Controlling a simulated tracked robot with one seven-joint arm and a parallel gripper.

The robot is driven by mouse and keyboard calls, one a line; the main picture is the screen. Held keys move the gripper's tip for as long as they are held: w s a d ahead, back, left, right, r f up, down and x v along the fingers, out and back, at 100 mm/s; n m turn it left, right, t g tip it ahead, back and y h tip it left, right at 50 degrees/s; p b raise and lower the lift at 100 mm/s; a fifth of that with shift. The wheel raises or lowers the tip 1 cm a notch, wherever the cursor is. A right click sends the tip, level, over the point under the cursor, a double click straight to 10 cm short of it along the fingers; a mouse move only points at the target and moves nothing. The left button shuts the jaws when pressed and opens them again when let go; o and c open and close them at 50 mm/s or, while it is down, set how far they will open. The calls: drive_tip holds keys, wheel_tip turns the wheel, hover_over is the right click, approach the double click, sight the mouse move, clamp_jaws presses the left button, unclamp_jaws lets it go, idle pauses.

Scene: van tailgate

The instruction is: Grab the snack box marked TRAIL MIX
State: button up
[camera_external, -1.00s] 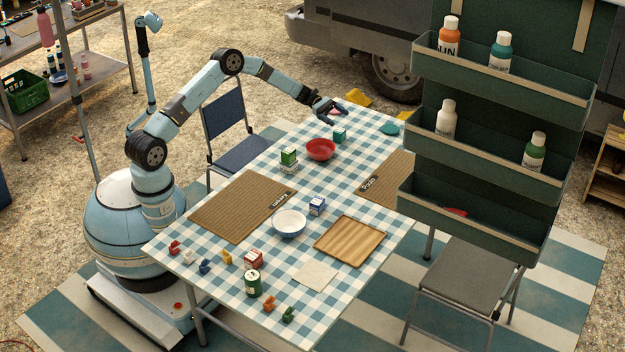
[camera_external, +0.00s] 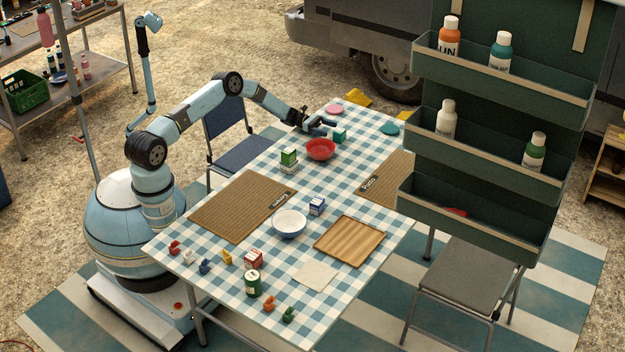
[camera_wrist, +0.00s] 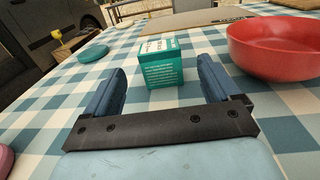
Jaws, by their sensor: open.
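A teal box (camera_external: 340,135) stands near the far end of the checked table. In the wrist view the teal box (camera_wrist: 165,65) is straight ahead, between the lines of my two fingers; its white lettering is too small to read. My gripper (camera_external: 322,127) is open and empty, low over the table, just left of this box. Other small boxes are a green one (camera_external: 288,155) on top of a white one (camera_external: 288,167), a blue and white one (camera_external: 317,206) and a red and white one (camera_external: 253,260). I cannot read TRAIL MIX on any of them.
A red bowl (camera_external: 321,149) stands close to the teal box, on the right in the wrist view. A pink disc (camera_external: 333,110) and a teal disc (camera_external: 389,128) lie at the far end. A white bowl (camera_external: 289,223) and wooden tray (camera_external: 350,241) are nearer the front.

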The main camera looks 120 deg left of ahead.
sight(340, 130)
drive_tip(key=shift+w+a, duration=0.15)
drive_tip(key=shift+w, duration=1.75)
drive_tip(key=shift+w+a, duration=0.1)
drive_tip(key=shift+w, duration=1.75)
drive_tip(key=shift+c, duration=0.2)
drive_tip(key=shift+r, duration=0.1)
drive_tip(key=c, duration=1.1)
